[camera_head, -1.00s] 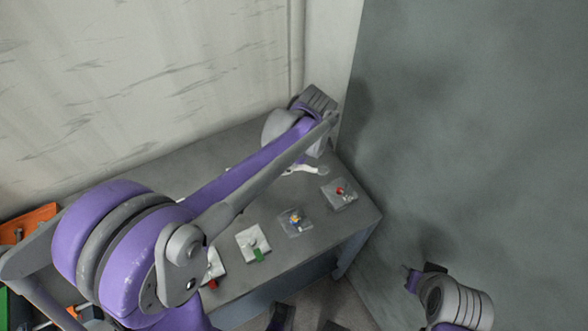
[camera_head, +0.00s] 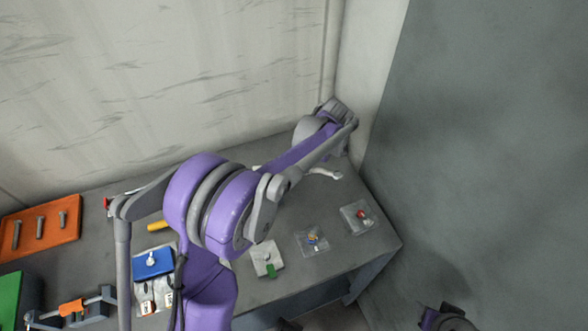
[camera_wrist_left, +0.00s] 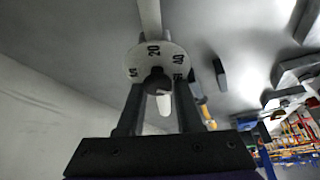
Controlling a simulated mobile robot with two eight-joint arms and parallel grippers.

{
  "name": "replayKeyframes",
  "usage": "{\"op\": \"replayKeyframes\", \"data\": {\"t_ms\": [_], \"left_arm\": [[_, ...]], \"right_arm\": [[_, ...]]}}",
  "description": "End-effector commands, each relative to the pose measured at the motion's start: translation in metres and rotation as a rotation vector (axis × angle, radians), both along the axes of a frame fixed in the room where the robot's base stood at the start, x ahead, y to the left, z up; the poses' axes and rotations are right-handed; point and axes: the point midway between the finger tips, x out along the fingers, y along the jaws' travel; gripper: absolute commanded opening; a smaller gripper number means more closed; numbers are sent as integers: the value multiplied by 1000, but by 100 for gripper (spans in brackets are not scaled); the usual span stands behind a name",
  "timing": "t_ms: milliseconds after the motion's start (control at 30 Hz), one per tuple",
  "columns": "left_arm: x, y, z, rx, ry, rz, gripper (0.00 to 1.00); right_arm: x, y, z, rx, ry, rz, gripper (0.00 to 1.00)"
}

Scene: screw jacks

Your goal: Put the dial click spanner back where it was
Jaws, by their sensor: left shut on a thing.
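The dial click spanner's round white dial (camera_wrist_left: 158,62), marked with numbers and with a dark knob at its centre, shows in the left wrist view. A pale grey shaft runs up from it. My left gripper (camera_wrist_left: 160,92) is shut on the spanner, one dark finger on each side below the dial. In the head view my left arm reaches to the table's back right corner, and its links hide the gripper. A pale piece (camera_head: 325,172) shows beside the arm there; I cannot tell if it is the spanner. My right gripper (camera_head: 432,316) is partly in view at the bottom right.
The grey table (camera_head: 320,268) meets the pale back wall, with a grey-green wall right. Small bagged parts (camera_head: 311,240) and (camera_head: 358,217) lie near its front right. An orange rack (camera_head: 40,228), blue block (camera_head: 153,262), orange-and-grey clamp (camera_head: 72,308) and green box (camera_head: 10,298) are left.

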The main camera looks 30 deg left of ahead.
Motion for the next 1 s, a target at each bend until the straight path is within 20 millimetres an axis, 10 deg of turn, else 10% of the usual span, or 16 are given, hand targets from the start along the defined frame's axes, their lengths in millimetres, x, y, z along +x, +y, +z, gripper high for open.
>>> {"op": "replayKeyframes", "data": {"t_ms": [467,500,633,1000], "left_arm": [[0,0,-17,1,0,0,0],[0,0,-16,0,0,0,40],[0,0,-16,0,0,0,63],[0,0,-10,0,0,0,64]], "right_arm": [[-1,0,-4,0,2,0,50],[-1,0,-4,0,1,0,50],[-1,0,-3,0,1,0,50],[0,0,1,0,0,0,50]]}}
